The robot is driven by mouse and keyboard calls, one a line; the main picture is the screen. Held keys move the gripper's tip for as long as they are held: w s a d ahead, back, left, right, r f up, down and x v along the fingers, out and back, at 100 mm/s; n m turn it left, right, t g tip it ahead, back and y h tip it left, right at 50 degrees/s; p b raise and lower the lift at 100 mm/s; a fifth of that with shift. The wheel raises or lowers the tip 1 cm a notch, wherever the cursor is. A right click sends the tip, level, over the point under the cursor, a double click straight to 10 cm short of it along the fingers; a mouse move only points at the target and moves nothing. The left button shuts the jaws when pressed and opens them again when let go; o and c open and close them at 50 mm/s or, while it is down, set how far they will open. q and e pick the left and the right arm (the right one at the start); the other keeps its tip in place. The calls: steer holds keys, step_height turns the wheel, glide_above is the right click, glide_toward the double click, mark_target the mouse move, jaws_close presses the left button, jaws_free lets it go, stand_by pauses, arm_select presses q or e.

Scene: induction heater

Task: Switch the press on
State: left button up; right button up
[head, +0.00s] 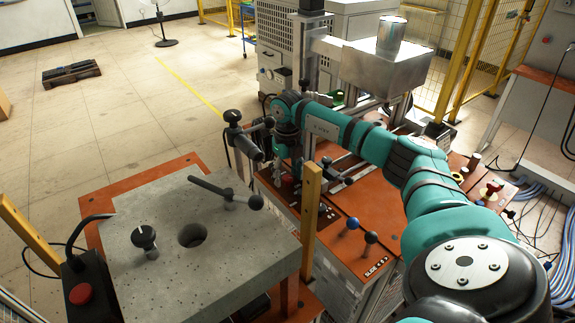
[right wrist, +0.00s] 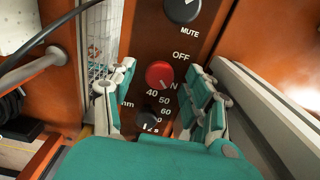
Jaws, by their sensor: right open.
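In the right wrist view a round red knob (right wrist: 158,74) sits on a brown panel (right wrist: 150,30), with OFF printed above it and a partly hidden label ending in N at its right. My right gripper (right wrist: 161,68) is open. Its teal-padded fingers are on either side of the red knob, with a visible gap on both sides. In the head view my right arm reaches across the orange press bench (head: 345,240), and its gripper (head: 291,165) points down at the bench's far left side. My left gripper is not in view.
A black knob (right wrist: 150,113) sits below the red one, and a large dark knob (right wrist: 183,9) marked MUTE is above. In the head view a grey table (head: 150,205) with a black lever (head: 225,192) and a red-button box (head: 80,293) stands at the left. Blue and black ball levers (head: 362,230) rise from the bench.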

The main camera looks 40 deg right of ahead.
mark_target(288, 178)
step_height(288, 178, up, 12)
stand_by(0.4)
steer(key=shift+s+f, duration=0.1)
steer(key=shift+f, duration=0.05)
stand_by(0.4)
